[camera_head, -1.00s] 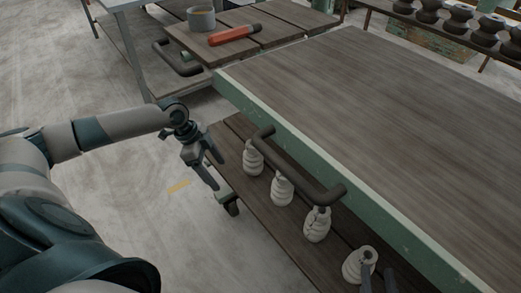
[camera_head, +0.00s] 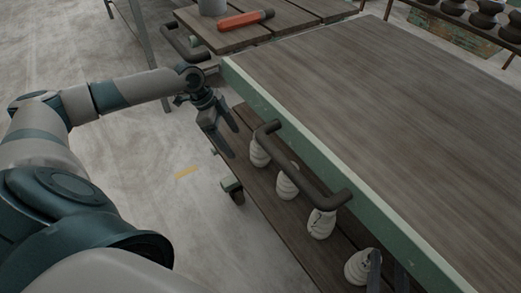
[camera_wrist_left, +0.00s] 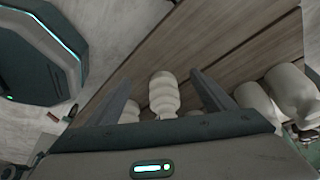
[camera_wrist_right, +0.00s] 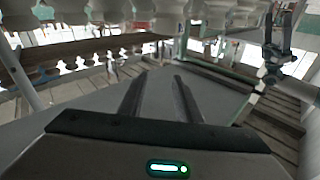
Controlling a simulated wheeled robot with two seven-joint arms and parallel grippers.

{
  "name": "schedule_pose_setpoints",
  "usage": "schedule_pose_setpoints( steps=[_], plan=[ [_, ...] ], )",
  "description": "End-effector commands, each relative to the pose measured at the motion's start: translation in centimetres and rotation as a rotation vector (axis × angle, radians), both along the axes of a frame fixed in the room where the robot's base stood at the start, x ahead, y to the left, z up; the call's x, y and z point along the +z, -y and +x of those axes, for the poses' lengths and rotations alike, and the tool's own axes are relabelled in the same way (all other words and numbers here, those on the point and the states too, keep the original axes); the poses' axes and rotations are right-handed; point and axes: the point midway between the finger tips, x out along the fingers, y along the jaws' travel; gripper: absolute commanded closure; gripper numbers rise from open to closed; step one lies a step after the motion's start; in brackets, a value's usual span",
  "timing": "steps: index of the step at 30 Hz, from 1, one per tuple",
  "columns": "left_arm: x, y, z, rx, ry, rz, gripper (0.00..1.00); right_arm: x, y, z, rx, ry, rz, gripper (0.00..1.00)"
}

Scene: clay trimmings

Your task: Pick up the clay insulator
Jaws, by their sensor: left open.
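Several white ribbed clay insulators stand in a row on the lower wooden shelf; the farthest insulator (camera_head: 259,153) is nearest my left gripper, and others (camera_head: 287,187) (camera_head: 321,224) (camera_head: 357,267) follow toward the front. My left gripper (camera_head: 228,150) is open and empty, pointing down just left of the farthest one. In the left wrist view an insulator (camera_wrist_left: 163,95) shows between the spread fingers (camera_wrist_left: 163,92), beyond the palm; its base is hidden. My right gripper (camera_wrist_right: 158,90) is open and empty in its wrist view; in the head view its dark fingers (camera_head: 388,275) overlap the nearest insulator.
The wooden tabletop (camera_head: 370,110) with its green edge overhangs the shelf. A dark bar handle (camera_head: 305,175) juts out over the insulators. Another table with an orange-red tool (camera_head: 246,20) stands behind. The concrete floor at left is open.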

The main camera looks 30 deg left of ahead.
Motion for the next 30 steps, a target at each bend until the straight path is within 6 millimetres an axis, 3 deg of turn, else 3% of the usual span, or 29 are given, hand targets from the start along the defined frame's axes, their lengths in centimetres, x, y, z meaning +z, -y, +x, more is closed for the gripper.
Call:
schedule_pose_setpoints(
  steps=[6, 12, 30],
  plan=[
    [0.0, 3.7, 2.1, -0.004, 0.003, -0.003, 0.24, 1.4, -0.2, -0.5, -0.001, 0.085, 0.029, 0.69],
    [0.0, 6.0, 3.5, -0.002, 0.002, -0.001, 0.24, 2.7, -0.3, -1.0, -0.002, 0.151, 0.052, 0.69],
    [0.0, 7.2, 4.1, -0.001, 0.000, -0.001, 0.24, 3.4, -0.3, -1.2, -0.003, 0.185, 0.064, 0.69]
  ],
)
